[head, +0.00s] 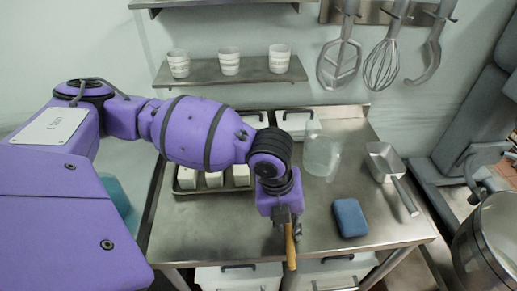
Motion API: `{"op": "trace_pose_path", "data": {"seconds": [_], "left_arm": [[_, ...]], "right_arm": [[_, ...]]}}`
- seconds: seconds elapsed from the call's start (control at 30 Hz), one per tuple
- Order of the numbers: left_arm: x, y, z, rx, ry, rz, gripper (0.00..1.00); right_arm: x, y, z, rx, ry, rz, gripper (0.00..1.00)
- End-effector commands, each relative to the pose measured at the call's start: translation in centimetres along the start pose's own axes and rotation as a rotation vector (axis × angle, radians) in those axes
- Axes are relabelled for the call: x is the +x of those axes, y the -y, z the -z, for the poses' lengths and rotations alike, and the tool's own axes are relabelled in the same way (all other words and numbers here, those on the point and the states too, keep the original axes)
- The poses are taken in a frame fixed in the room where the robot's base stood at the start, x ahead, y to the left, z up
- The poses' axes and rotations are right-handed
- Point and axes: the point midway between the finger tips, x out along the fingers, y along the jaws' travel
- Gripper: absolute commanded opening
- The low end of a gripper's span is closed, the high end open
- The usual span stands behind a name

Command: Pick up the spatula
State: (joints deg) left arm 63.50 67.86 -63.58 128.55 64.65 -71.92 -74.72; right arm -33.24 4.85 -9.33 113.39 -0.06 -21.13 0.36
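A wooden spatula handle (291,247) shows at the front edge of the steel table, its lower end reaching past the edge in the picture. The rest of the spatula is hidden behind my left gripper. My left gripper (289,226) points down right at the handle, with a dark finger close along its right side. I cannot tell whether the fingers press on the handle or whether it is lifted. My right gripper is not in view.
On the steel table (240,225) are a blue block (349,217), a metal scoop (385,163), a clear container (321,155) and a tray of white boxes (186,190). Cups (229,61) stand on a shelf; utensils (382,62) hang behind. A pot (492,240) stands at right.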

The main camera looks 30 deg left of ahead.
Motion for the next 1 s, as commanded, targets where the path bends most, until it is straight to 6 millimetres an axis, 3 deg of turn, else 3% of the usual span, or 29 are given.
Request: {"op": "trace_pose_path", "data": {"seconds": [0.1, 0.27, 0.67, 1.0], "left_arm": [[-0.1, 0.1, -0.1, 0.001, 0.002, 0.002, 0.18], [-0.2, 0.1, -0.1, 0.001, 0.003, 0.002, 0.0], [-0.6, 0.3, -0.2, 0.002, 0.005, 0.004, 0.0], [-6.7, 1.6, -0.3, 0.003, 0.009, 0.007, 0.0]], "right_arm": [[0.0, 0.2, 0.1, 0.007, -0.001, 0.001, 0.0], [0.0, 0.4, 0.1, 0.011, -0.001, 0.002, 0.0], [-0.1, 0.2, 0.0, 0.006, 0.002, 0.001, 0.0], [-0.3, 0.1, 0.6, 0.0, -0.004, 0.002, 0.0]]}}
